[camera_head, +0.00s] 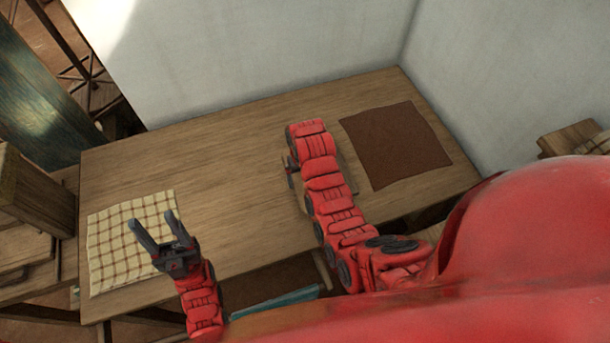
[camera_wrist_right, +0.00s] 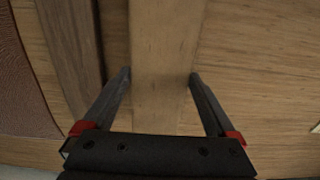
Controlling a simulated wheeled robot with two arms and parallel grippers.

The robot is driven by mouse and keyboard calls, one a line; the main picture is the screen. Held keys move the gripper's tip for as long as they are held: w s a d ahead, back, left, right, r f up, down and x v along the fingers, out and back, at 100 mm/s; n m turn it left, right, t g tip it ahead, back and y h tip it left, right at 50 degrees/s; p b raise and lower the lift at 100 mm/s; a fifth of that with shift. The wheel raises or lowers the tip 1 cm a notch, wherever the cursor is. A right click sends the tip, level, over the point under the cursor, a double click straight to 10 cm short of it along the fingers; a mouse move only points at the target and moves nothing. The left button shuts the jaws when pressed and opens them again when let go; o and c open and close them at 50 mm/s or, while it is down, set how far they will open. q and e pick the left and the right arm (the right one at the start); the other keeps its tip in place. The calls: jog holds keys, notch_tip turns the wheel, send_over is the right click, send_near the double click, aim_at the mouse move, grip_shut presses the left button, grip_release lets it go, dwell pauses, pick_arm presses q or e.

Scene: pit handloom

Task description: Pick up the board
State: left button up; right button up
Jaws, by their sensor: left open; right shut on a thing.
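A pale wooden board (camera_wrist_right: 165,60) runs between the two fingers of my right gripper (camera_wrist_right: 160,75) in the right wrist view. The fingers are shut on its sides. In the head view my right arm covers most of the board, and only a wooden edge (camera_head: 347,170) shows beside the arm on the table. The right fingers are mostly hidden there. I cannot tell whether the board is lifted off the table. My left gripper (camera_head: 151,218) is open and empty, in front of the checked cloth in the head view.
The wooden table (camera_head: 230,150) has clear room in its middle. A cream checked cloth (camera_head: 115,235) lies at its left and a dark brown cloth (camera_head: 395,145) at its right. White walls (camera_head: 250,50) stand behind and to the right. A wooden block-like frame (camera_head: 35,195) stands at the left.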

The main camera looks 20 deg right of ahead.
jog(key=shift+s+a+b, duration=0.5)
jog(key=shift+s+a, duration=0.2)
jog(key=shift+s, duration=0.3)
jog(key=shift+s+a+r+p, duration=0.25)
jog(key=shift+s+r+p, duration=0.05)
jog(key=shift+s+p, duration=0.15)
jog(key=shift+s+a+r+p, duration=0.25)
jog(key=shift+s+p, duration=0.05)
jog(key=shift+s, duration=0.1)
jog(key=s+a, duration=0.1)
jog(key=s, duration=0.1)
jog(key=s+a+p, duration=0.1)
jog(key=s+a, duration=0.1)
jog(key=s+a+p, duration=0.1)
jog(key=s, duration=0.2)
jog(key=shift+a+r, duration=0.15)
jog(key=shift+a, duration=0.1)
jog(key=shift+s+a, duration=0.15)
jog(key=shift+s, duration=0.1)
